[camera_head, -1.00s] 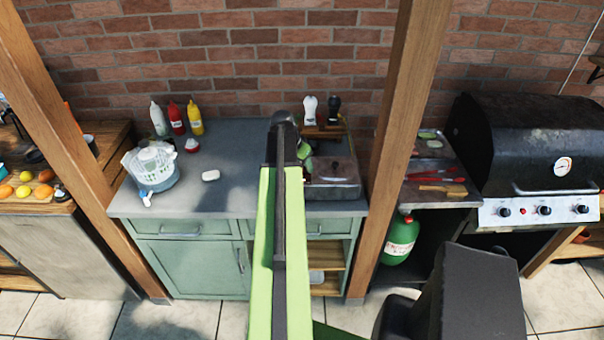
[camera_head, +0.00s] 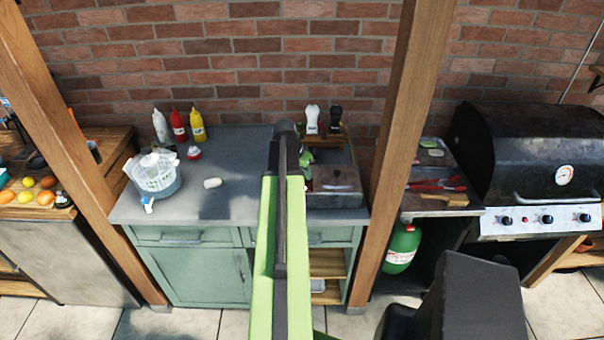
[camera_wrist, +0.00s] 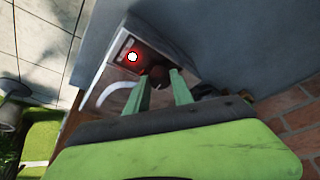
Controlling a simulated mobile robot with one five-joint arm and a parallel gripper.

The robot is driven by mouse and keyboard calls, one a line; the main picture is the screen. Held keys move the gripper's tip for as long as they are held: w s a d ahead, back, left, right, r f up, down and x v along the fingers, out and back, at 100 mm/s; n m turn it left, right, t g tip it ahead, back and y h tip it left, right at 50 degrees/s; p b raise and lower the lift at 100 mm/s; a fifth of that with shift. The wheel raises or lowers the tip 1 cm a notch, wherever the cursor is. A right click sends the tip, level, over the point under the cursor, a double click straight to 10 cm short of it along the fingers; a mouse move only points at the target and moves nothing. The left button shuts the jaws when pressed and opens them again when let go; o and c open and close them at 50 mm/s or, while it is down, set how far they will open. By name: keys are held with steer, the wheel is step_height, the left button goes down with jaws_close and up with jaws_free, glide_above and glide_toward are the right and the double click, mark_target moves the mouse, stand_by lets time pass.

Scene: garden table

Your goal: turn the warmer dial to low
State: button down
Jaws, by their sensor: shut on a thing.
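The warmer (camera_head: 335,198) is a grey metal box with a lid on the right end of the counter; my arm covers its left side. In the wrist view its end panel (camera_wrist: 112,72) shows a lit red lamp (camera_wrist: 132,57) and a small dark dial (camera_wrist: 159,74) beside it. My gripper (camera_wrist: 162,83) has its two green fingers on either side of the dial, shut on it. The dial's pointer and any setting marks cannot be made out. In the head view my gripper (camera_head: 306,158) is small and partly hidden by my arm.
A salad spinner (camera_head: 155,175), several sauce bottles (camera_head: 179,126) and a small white item (camera_head: 212,183) stand on the counter (camera_head: 235,150) to the left. Two shakers (camera_head: 312,118) stand behind the warmer. A wooden post (camera_head: 400,150) rises close to its right, before the grill (camera_head: 530,150).

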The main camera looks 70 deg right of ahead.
steer(key=shift+s+d+n+t, duration=0.2)
steer(key=shift+n+t, duration=0.25)
steer(key=shift+n, duration=0.75)
steer(key=shift+s+d+n+t, duration=0.15)
steer(key=shift+n+t, duration=0.3)
steer(key=shift+n, duration=0.75)
steer(key=c, duration=1.1)
jaws_free()
steer(key=shift+s, duration=0.1)
steer(key=shift+a, duration=0.15)
steer(key=p+v, duration=1.6)
steer(key=v, duration=0.1)
steer(key=shift+a+r, duration=0.1)
steer(key=shift+a, duration=0.15)
